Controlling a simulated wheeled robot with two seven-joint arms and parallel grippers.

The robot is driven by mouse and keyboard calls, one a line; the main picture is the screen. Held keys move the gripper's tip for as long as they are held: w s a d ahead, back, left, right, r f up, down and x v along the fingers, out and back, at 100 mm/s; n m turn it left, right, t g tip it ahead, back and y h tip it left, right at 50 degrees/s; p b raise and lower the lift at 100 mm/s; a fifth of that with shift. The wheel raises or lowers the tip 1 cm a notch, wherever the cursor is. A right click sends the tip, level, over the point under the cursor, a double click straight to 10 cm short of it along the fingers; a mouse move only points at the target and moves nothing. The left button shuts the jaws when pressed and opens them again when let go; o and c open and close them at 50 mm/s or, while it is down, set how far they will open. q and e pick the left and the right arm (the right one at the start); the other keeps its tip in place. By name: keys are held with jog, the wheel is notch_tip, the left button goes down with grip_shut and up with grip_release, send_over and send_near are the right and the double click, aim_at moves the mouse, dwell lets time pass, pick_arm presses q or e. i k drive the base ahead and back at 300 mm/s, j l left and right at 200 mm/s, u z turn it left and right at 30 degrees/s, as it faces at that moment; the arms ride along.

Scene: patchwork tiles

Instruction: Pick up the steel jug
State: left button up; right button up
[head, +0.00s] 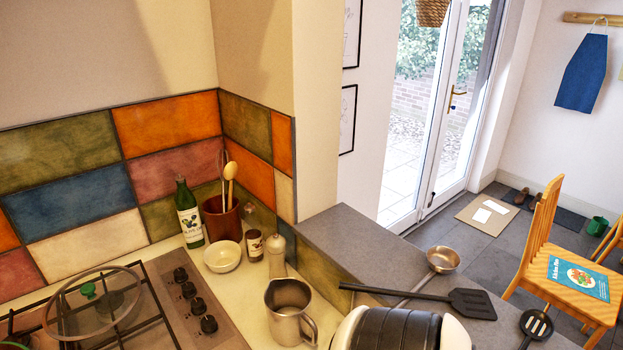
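The steel jug (290,312) stands upright on the pale counter, near the bottom middle of the head view. Its open top faces up and its handle points to the right. Its lower part runs close to the bottom edge of the picture. No gripper is touching the visible part of it. Neither my left nor my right gripper shows in this view.
A cream bowl (222,257), a small jar (254,246), a pepper mill (276,257) and a green bottle (189,215) stand behind the jug. The hob (160,300) lies left. A black spatula (471,303) lies right, beyond a ribbed black-and-white shape I cannot identify.

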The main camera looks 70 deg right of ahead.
aim_at(287, 301)
jog(key=i+l+z, duration=0.1)
jog(key=z, duration=1)
